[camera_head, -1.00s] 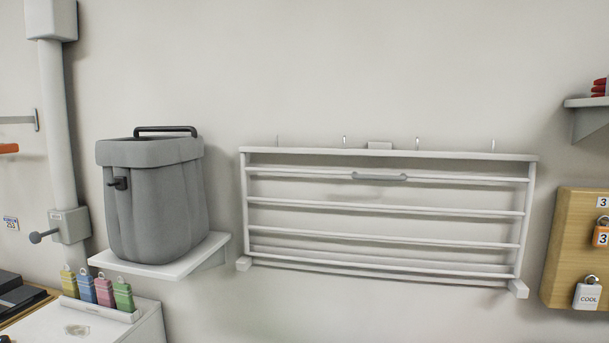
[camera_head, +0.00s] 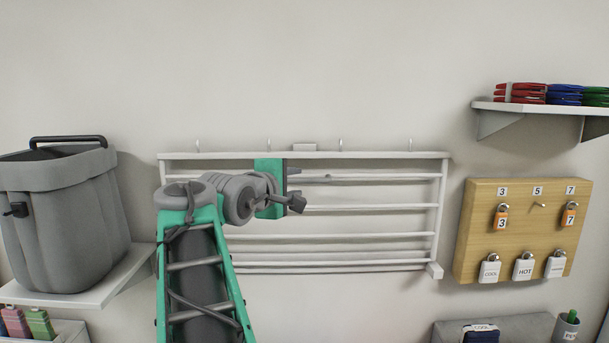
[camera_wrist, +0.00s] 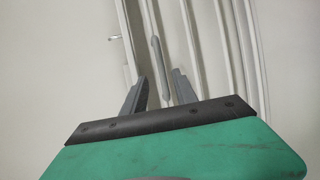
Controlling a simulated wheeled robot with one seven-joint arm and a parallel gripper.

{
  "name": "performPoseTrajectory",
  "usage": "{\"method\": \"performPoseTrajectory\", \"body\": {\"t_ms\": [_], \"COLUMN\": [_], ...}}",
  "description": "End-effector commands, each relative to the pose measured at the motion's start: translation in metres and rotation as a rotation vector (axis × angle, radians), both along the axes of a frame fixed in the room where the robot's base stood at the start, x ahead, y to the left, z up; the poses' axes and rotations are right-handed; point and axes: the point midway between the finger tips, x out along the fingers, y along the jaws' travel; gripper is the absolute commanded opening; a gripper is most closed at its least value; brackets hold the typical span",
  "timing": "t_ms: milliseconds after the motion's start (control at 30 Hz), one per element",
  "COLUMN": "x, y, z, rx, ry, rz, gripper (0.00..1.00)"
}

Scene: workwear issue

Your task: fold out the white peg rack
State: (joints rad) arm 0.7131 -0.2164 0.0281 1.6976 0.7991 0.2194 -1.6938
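The white peg rack (camera_head: 437,210) is folded up flat against the wall, with several horizontal rails and a top bar. Its small grey handle (camera_wrist: 159,68) sits on an upper rail; in the head view it is mostly hidden behind my gripper. My gripper (camera_head: 293,180) is in front of the rack's upper middle part. In the wrist view my gripper (camera_wrist: 160,76) has its two dark fingers spread apart, with the handle ahead of the gap between them. Nothing is held, and I cannot tell whether a finger touches the rack.
A grey bin (camera_head: 65,215) stands on a white wall shelf (camera_head: 90,287) at left. A wooden lock board (camera_head: 520,240) hangs at right, below a shelf (camera_head: 540,106) with red, blue and green items. The wall above is clear.

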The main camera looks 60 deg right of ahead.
Motion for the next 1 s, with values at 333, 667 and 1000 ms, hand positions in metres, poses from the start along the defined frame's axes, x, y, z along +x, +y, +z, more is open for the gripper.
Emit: {"method": "performPoseTrajectory", "body": {"t_ms": [333,667,1000], "x": [0.003,0.005,0.006], "y": [-0.06,-0.073,-0.072], "z": [-0.01,-0.015,-0.015], "rx": [0.005,0.003,0.004], "ry": [0.004,0.0,0.0], "rz": [-0.002,0.003,0.004], "gripper": [0.34,0.34,0.11]}}
